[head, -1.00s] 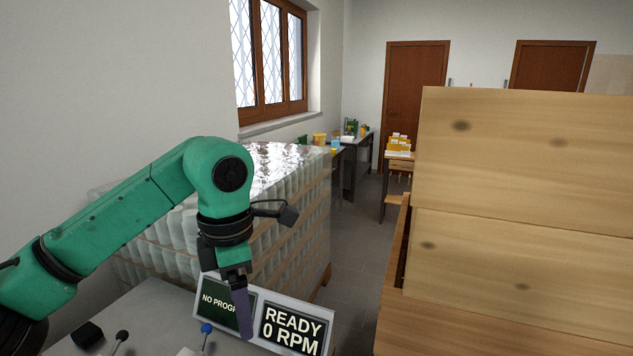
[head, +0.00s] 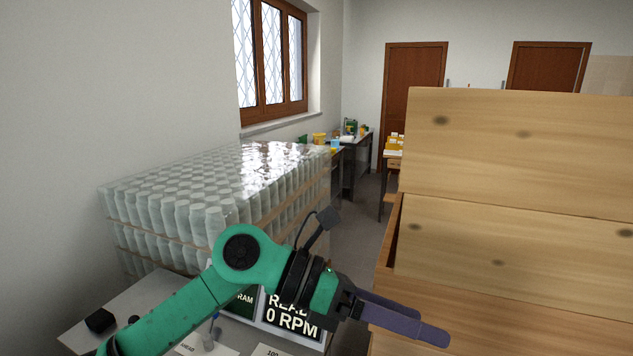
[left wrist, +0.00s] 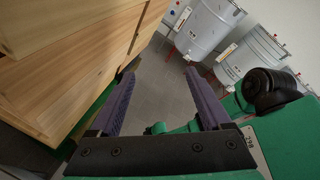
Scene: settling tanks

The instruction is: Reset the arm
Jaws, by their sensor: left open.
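My left arm (head: 245,275) is green and comes in from the lower left in the head view. Its gripper (head: 415,325) points right, in front of the wooden boxes. In the left wrist view the two purple fingers of the left gripper (left wrist: 160,80) stand apart with nothing between them. My right gripper is not recognisable in either view.
Stacked wooden boxes (head: 510,150) fill the right side. A wrapped pallet of jars (head: 190,195) stands at left behind a control panel (head: 293,317) reading "0 RPM". Steel tanks (left wrist: 208,25) show in the left wrist view. A floor aisle (head: 362,210) runs between pallet and boxes.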

